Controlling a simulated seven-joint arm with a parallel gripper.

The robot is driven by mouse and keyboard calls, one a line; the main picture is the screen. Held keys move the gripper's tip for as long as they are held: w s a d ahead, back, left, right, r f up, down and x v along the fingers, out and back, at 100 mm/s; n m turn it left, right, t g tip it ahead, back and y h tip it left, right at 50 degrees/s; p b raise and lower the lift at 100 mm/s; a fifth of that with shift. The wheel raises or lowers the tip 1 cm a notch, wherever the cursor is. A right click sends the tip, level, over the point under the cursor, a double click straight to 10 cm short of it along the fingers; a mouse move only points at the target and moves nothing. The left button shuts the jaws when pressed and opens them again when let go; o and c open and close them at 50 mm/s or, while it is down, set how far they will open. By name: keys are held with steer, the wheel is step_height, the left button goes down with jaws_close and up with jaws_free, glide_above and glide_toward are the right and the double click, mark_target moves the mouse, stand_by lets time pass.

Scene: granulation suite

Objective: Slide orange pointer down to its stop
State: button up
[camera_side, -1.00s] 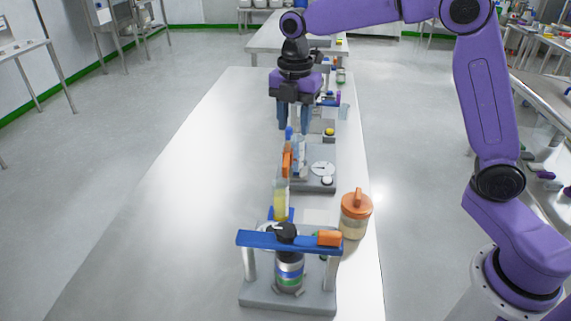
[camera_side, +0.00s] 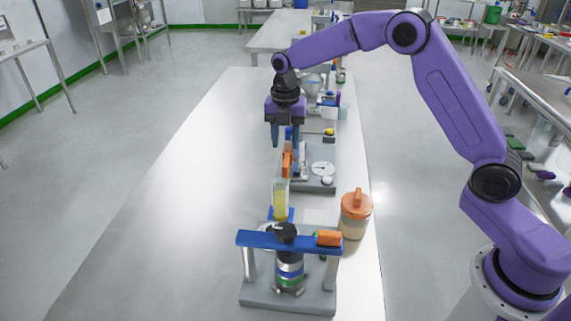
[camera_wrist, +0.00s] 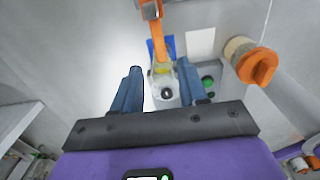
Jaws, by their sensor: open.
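An orange piece (camera_side: 287,162), likely the pointer, stands upright on the grey-based device (camera_side: 318,186) mid-table. A blue upright part shows just above it, partly between my fingers. My gripper (camera_side: 289,145) points down, open and empty, its fingertips just above or behind the orange piece; contact cannot be judged. In the wrist view, an orange bar (camera_wrist: 158,40) runs beyond the fingertips (camera_wrist: 159,70). I cannot tell whether it is the same piece. A clear container with yellow contents shows below it, between the fingers. The stop cannot be made out.
Nearer the side camera are a yellow-filled clear vessel (camera_side: 280,200), a jar with an orange lid (camera_side: 356,215), and a blue-barred frame (camera_side: 282,241) over a dark-capped bottle (camera_side: 289,272). A dial (camera_side: 322,169) sits right of the orange piece. The table's left side is clear.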

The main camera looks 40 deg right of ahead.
mark_target(286, 162)
step_height(286, 162, down, 8)
steer(key=shift+f, duration=0.2)
steer(key=shift+c, duration=0.3)
